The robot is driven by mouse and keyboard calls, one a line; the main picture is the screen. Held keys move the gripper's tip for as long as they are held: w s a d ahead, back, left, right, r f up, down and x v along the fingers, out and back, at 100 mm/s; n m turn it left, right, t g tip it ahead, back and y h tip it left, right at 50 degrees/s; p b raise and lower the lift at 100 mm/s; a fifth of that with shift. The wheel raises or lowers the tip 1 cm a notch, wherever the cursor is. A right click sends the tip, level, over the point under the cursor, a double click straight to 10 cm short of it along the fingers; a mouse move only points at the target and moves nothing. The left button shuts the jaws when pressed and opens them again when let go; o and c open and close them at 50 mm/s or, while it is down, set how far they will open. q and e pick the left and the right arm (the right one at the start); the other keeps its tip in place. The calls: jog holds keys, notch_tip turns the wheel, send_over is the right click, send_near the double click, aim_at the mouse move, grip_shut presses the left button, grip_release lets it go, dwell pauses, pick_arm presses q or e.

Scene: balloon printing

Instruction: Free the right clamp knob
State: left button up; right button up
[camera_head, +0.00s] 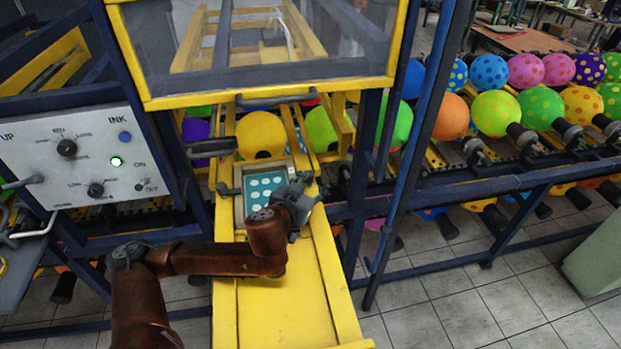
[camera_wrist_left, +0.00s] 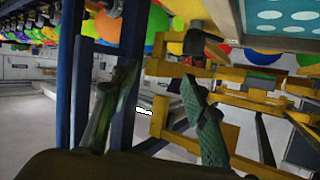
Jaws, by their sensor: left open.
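The teal printing plate (camera_head: 263,187) with white dots sits in a frame on the yellow machine; its corner shows at the top right of the left wrist view (camera_wrist_left: 285,14). A dark knob-like part (camera_wrist_left: 200,40) beside the plate frame looks like the right clamp knob. In the head view my left gripper (camera_head: 302,196) is at the plate's right side and hides much of that area. In the left wrist view its fingers (camera_wrist_left: 160,76) are apart with nothing between them, and the dark part is beyond the right finger. My right gripper is not in view.
A yellow bed (camera_head: 285,300) extends toward me below the plate. A control panel (camera_head: 95,158) is at left. Blue posts (camera_head: 412,150) stand on the right. A yellow-framed window (camera_head: 265,85) hangs above. Balloons (camera_head: 497,112) line the conveyor at right.

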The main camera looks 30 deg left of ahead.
pick_arm(q)
jog(key=a+f+n+y, duration=0.1)
jog(key=s+a+f+n, duration=0.1)
jog(key=a, duration=0.1)
jog(key=shift+g+y, duration=0.4)
jog(key=shift+w+a+f+n, duration=0.1)
jog(key=shift+a+f+n, duration=0.1)
jog(key=shift+a+n, duration=0.2)
jog(key=x, duration=0.7)
jog(key=shift+w+b, duration=0.15)
jog(key=shift+b, duration=0.25)
jog(key=shift+c, duration=0.4)
